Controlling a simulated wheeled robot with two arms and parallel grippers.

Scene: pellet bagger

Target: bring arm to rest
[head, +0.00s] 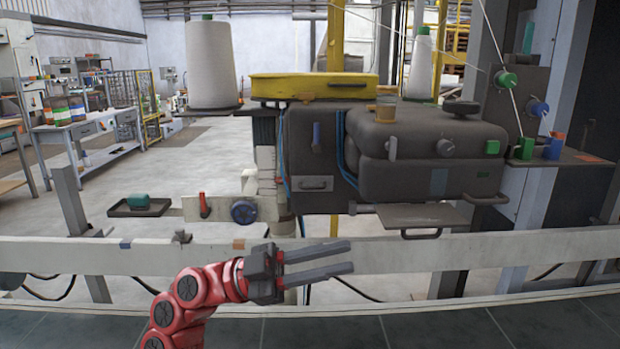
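My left arm, red with dark joints, comes up from the lower left in the head view. Its gripper (345,257) points to the right, in front of the pale horizontal rail. The two dark fingers are apart with a gap between them, and nothing shows between them. The gripper looks open and empty. My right gripper and arm are not in view.
A dark bagging and sewing machine (425,155) stands behind the rail (520,250), with a yellow cover (312,86) on top. White thread cones (211,65) flank it. A small tray (141,208) with a green item sits at left. Dark floor tiles (440,330) in front are clear.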

